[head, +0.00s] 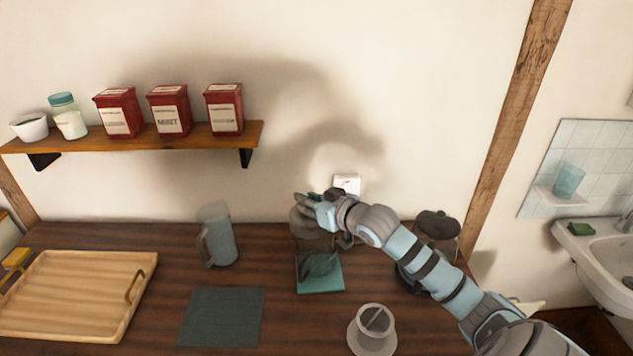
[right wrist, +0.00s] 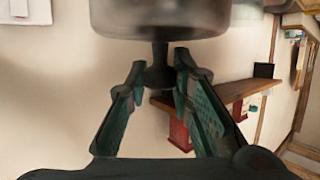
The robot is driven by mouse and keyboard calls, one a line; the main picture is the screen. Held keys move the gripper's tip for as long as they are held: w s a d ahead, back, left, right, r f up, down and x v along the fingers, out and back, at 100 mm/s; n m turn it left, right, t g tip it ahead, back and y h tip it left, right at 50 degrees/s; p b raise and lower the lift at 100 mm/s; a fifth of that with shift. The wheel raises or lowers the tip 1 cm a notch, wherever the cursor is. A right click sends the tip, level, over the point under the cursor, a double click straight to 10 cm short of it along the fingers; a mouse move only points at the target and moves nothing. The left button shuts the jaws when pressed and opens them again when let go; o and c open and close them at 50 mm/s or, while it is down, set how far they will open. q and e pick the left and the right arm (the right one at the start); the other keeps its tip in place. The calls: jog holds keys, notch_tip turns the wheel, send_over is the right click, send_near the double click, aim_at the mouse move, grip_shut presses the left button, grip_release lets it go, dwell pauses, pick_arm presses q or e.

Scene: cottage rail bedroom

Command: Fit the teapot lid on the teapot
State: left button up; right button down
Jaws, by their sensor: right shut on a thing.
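My right gripper (head: 316,205) is shut on the knob of a round, smoky-grey lid (head: 303,222). In the right wrist view the lid (right wrist: 160,18) lies beyond the fingertips, its dark knob between the fingers (right wrist: 160,75). In the head view the lid is partly hidden by the gripper. Below it, a see-through, dark teapot (head: 320,264) stands on a teal square mat (head: 322,285). Its upper part is hard to make out behind the lid and gripper, and I cannot tell whether the lid touches it. My left gripper is not in view.
A grey pitcher (head: 219,240) stands left of the teapot, a dark lidded pot (head: 438,228) right, behind my arm. A cup (head: 376,322) on a saucer (head: 352,335), a slate mat (head: 222,318) and a wooden tray (head: 75,295) lie nearer. A shelf (head: 190,136) hangs above.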

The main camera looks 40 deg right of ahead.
jog(key=w+d+m+h, duration=0.2)
jog(key=d, duration=0.1)
jog(key=shift+r+h, duration=0.35)
jog(key=shift+h, duration=0.05)
jog(key=shift+d+m, duration=0.2)
jog(key=shift+m, duration=0.1)
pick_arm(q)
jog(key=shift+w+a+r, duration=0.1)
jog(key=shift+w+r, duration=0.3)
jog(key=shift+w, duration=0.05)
pick_arm(e)
jog(key=shift+s, duration=0.1)
jog(key=shift+r+g+h+p, duration=0.15)
jog(key=shift+g+h+p, duration=0.15)
jog(key=shift+p, duration=0.5)
notch_tip(320, 180, down, 5)
jog(key=b, duration=0.2)
jog(key=shift+r+b, duration=0.1)
jog(key=shift+b, duration=0.2)
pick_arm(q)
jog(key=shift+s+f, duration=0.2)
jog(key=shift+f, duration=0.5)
pick_arm(e)
jog(key=shift+f, duration=0.5)
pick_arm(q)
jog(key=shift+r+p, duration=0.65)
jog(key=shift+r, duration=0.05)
